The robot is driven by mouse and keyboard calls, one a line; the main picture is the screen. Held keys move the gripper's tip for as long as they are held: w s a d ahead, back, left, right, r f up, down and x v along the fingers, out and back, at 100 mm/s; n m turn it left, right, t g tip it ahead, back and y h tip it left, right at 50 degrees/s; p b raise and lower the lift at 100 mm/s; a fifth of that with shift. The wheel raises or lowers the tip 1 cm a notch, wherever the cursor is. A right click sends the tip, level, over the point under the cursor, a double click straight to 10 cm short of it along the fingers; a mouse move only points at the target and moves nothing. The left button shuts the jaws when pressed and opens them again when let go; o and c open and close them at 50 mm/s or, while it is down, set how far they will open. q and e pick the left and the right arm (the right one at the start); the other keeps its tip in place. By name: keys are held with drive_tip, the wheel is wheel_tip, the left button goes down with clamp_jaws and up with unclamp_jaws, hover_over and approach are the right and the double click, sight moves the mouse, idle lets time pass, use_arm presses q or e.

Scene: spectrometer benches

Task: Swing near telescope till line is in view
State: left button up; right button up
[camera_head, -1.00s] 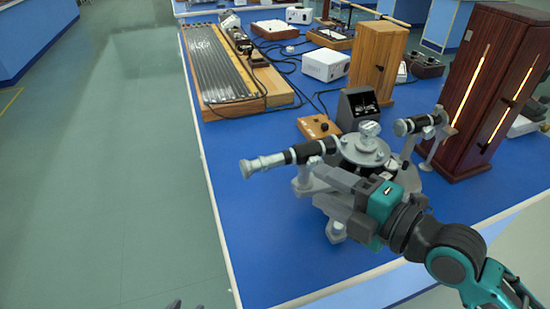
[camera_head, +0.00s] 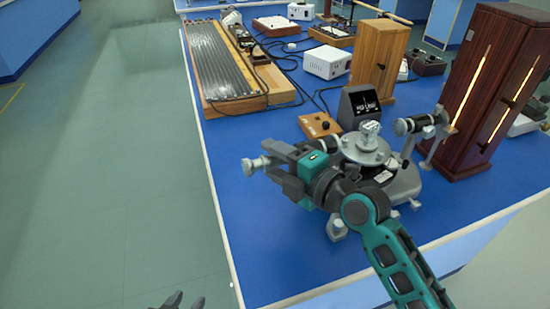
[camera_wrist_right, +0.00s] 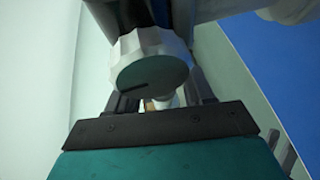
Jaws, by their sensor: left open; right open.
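The spectrometer's round table (camera_head: 366,150) stands on the blue bench, with a small clear piece (camera_head: 371,130) on top. The near telescope's silver eyepiece end (camera_head: 252,164) points left; most of its tube is hidden behind my right gripper and arm. My right gripper (camera_head: 278,168) is open at the telescope's eyepiece end. In the right wrist view a ribbed silver knob (camera_wrist_right: 150,62) with a dark end face is just in front of the gripper, between the fingers as pictured; contact cannot be told. My left gripper (camera_head: 184,301) is open and empty at the bottom edge, away from the telescope.
The collimator (camera_head: 420,123) points toward a dark wooden lamp box (camera_head: 492,85) with glowing slits. A small wooden box (camera_head: 320,125) and a dark meter box (camera_head: 358,104) stand behind the spectrometer. The floor left of the bench is clear.

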drive_tip(key=shift+w, duration=0.1)
drive_tip(key=shift+c, duration=0.3)
clamp_jaws()
drive_tip(key=shift+a, duration=0.1)
